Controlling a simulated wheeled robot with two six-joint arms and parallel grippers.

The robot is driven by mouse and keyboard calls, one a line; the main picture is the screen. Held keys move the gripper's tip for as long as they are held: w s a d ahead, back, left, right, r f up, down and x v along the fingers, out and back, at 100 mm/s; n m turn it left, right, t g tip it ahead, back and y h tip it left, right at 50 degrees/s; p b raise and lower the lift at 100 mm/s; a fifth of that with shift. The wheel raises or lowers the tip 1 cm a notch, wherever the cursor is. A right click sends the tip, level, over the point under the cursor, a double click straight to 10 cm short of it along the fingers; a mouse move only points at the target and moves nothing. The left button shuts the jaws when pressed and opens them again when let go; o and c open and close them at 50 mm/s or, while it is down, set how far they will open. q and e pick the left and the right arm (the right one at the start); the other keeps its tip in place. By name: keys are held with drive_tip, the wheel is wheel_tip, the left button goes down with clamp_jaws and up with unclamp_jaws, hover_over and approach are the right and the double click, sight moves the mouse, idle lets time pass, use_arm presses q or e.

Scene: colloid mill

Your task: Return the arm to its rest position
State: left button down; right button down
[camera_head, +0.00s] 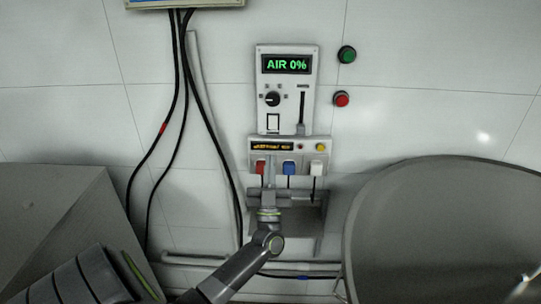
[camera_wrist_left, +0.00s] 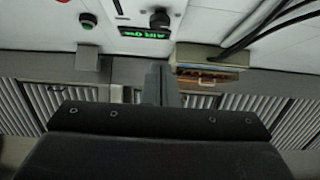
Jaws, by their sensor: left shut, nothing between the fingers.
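My left arm (camera_head: 232,276) comes in from the bottom and reaches up to the wall panel. My left gripper (camera_head: 268,170) is in front of the small lower panel (camera_head: 321,146), near its red, blue and white plugs or switches. In the wrist view the left gripper's fingers (camera_wrist_left: 158,85) are together with nothing between them. I cannot tell whether the gripper touches the panel. My right gripper is not in view.
The control panel (camera_head: 288,120) reads "AIR 0%" above a knob and a slider. Green (camera_head: 347,54) and red (camera_head: 341,99) buttons are on the wall. A large grey round vessel (camera_head: 440,225) fills the right. A grey box (camera_head: 50,215) stands left. Black cables (camera_head: 180,90) hang down the wall.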

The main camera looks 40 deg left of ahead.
use_arm(q)
drive_tip(key=shift+s+d+f, duration=0.1)
drive_tip(key=shift+s+f, duration=0.05)
drive_tip(key=shift+f, duration=0.15)
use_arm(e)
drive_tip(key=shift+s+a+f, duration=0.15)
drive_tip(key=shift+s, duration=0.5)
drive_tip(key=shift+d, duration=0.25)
